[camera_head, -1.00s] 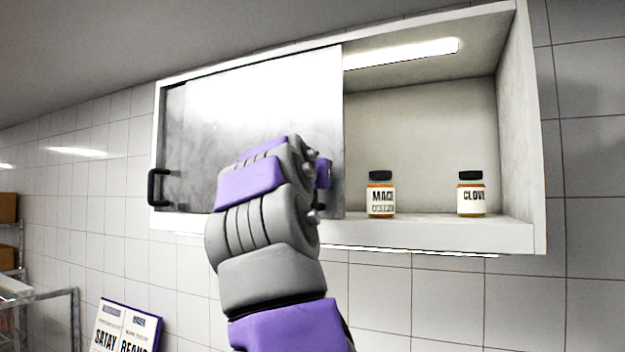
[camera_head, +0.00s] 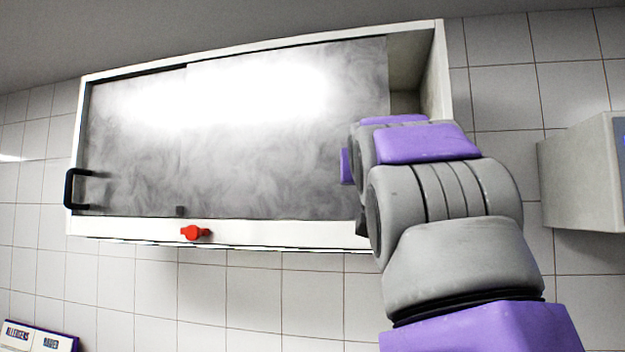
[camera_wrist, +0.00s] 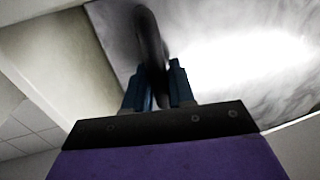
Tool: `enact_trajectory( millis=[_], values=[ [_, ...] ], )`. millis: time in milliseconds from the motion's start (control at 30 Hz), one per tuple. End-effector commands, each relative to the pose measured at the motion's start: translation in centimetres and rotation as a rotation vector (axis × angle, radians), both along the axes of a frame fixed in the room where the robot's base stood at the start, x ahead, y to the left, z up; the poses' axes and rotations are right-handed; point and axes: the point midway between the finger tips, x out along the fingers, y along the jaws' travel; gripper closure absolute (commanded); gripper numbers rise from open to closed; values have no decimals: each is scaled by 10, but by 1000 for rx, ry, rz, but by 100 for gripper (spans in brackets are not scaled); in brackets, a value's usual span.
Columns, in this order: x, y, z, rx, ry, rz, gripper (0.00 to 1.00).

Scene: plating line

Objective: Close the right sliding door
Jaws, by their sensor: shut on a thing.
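The right sliding door (camera_head: 290,135) is a grey metal panel on the white wall cabinet (camera_head: 300,232). It covers most of the right half, and a narrow opening shows between its right edge and the cabinet's right wall. The left sliding door (camera_head: 130,150) has a black handle (camera_head: 72,188) at its left end. In the wrist view, my gripper (camera_wrist: 160,85) is shut on the right door's dark handle (camera_wrist: 148,40). In the head view my arm hides the gripper and that handle.
A red knob-like piece (camera_head: 195,232) sits on the cabinet's lower rail. A pale box-shaped unit (camera_head: 580,175) is on the wall at right. A sign board (camera_head: 38,338) shows at bottom left. Tiled wall lies below the cabinet.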

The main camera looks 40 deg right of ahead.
Motion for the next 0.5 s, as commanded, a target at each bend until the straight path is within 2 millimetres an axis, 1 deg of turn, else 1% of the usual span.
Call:
enact_trajectory(
  millis=[33,200,333,500],
  values=[
    [-12,-10,-2,8,5,-1,100],
    [-42,-36,-3,8,8,1,100],
    [-60,-49,-2,7,6,1,100],
    [-73,-59,-2,4,7,1,100]
  ],
)
